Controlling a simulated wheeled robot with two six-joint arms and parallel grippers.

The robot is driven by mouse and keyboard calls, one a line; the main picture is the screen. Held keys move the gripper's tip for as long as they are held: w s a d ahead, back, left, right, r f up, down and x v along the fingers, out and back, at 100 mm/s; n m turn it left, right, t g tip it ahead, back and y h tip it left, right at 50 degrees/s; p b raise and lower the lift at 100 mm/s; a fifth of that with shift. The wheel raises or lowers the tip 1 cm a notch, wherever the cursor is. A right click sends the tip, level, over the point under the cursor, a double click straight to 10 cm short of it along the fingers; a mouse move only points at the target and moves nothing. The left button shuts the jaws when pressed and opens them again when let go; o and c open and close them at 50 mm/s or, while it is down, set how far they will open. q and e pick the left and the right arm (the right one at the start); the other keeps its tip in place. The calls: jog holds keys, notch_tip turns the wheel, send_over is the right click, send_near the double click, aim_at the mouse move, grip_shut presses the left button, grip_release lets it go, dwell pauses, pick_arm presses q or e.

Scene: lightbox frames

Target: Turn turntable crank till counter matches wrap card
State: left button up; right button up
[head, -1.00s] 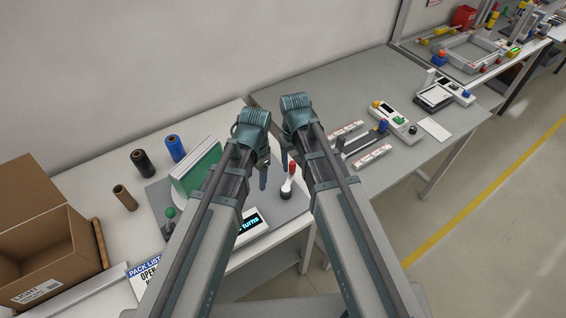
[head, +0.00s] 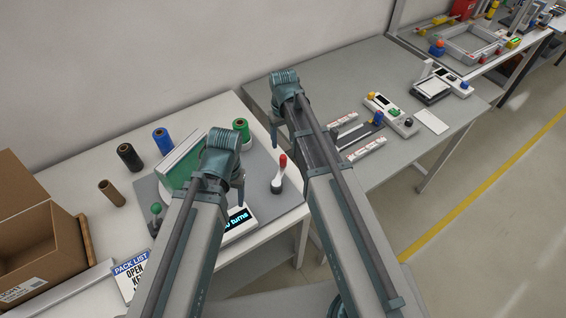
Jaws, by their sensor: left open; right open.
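A crank (head: 280,176) with a red knob on a white arm stands at the right of the grey base plate (head: 263,196). The counter (head: 238,221) has a lit display ending in "turns"; its number is partly hidden by my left arm. A green-and-white box (head: 178,163) stands behind my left arm. A card headed PACK LIST (head: 131,272) is at lower left, its text cut off; I cannot pick out a wrap card. My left gripper (head: 225,187) is open, left of the crank and apart from it. My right gripper (head: 284,127) is open, beyond the crank.
Black (head: 130,157), blue (head: 162,141), green (head: 241,129) and brown (head: 111,192) rolls stand on the white table. A green knob (head: 155,208) is left of the box. An open carton (head: 45,250) is at left. The grey table (head: 345,85) at right holds several devices.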

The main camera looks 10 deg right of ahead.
aim_at(283, 156)
pick_arm(q)
notch_tip(283, 156, down, 12)
jog(key=b, duration=1.1)
jog(key=shift+r, duration=0.15)
pick_arm(e)
notch_tip(283, 156, down, 12)
jog(key=shift+r, duration=0.1)
grip_shut()
